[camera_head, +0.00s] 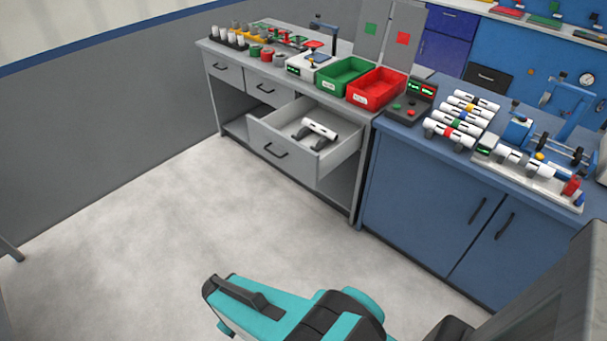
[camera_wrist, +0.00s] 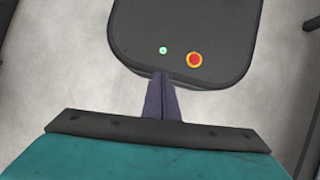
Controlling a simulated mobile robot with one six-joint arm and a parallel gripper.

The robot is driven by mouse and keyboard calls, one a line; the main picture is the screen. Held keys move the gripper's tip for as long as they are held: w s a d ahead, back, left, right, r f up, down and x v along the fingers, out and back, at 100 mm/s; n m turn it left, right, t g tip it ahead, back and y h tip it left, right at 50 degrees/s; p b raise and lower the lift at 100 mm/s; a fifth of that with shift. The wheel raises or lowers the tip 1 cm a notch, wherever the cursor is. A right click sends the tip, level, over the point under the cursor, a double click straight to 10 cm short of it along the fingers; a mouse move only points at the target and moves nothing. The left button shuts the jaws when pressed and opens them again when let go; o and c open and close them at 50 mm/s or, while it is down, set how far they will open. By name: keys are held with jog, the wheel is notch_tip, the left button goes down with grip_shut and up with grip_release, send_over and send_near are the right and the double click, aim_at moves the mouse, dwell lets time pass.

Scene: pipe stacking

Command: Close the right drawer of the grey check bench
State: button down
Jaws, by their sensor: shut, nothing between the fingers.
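The grey check bench (camera_head: 215,52) stands against the wall at the upper middle of the head view. Its right drawer (camera_head: 277,140) is pulled well out, with its dark handle on the front. A white pipe piece (camera_head: 320,129) with black markings lies in it on dark supports. The two drawers to its left, a middle one (camera_head: 266,87) and a far left one (camera_head: 224,68), are shut. My gripper (camera_wrist: 163,77) shows in the wrist view with its two dark fingers together and nothing between them. It is apart from the drawer, which does not show in that view.
A green bin (camera_head: 345,75) and a red bin (camera_head: 376,89) stand on the bench top. A blue cabinet (camera_head: 425,185) with pipes on top adjoins on the right. The pale floor (camera_head: 160,240) before the drawer is clear. My base fills the wrist view's top.

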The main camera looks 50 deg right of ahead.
aim_at(311, 165)
jog(key=w+d+r+n+t+h+b, duration=0.2)
jog(key=w+d+r+n+h+b, duration=0.15)
jog(key=w+d+n+b, duration=0.6)
jog(key=w+d+r+t+h+b, duration=0.1)
jog(key=w+d+r+h+b, duration=0.3)
jog(key=d, duration=1)
jog(key=w+d+r+n+h+b, duration=0.3)
jog(key=d+r, duration=0.3)
jog(key=r, duration=0.2)
jog(key=w+d+r+n+t+h+b, duration=0.1)
jog(key=w+d+r+n+h+b, duration=0.2)
jog(key=w+d+r+h+b, duration=0.2)
notch_tip(311, 165, up, 4)
jog(key=shift+d+f+h+b, duration=0.15)
jog(key=shift+d+h+b, duration=0.25)
jog(key=shift+d+h, duration=0.55)
jog(key=shift+d, duration=0.35)
jog(key=shift+s+d+b, duration=0.2)
jog(key=shift+d+b, duration=0.35)
jog(key=shift+d, duration=2.9)
jog(key=shift+s+d+b, duration=0.2)
jog(key=shift+d+b, duration=0.35)
jog(key=shift+d, duration=2.85)
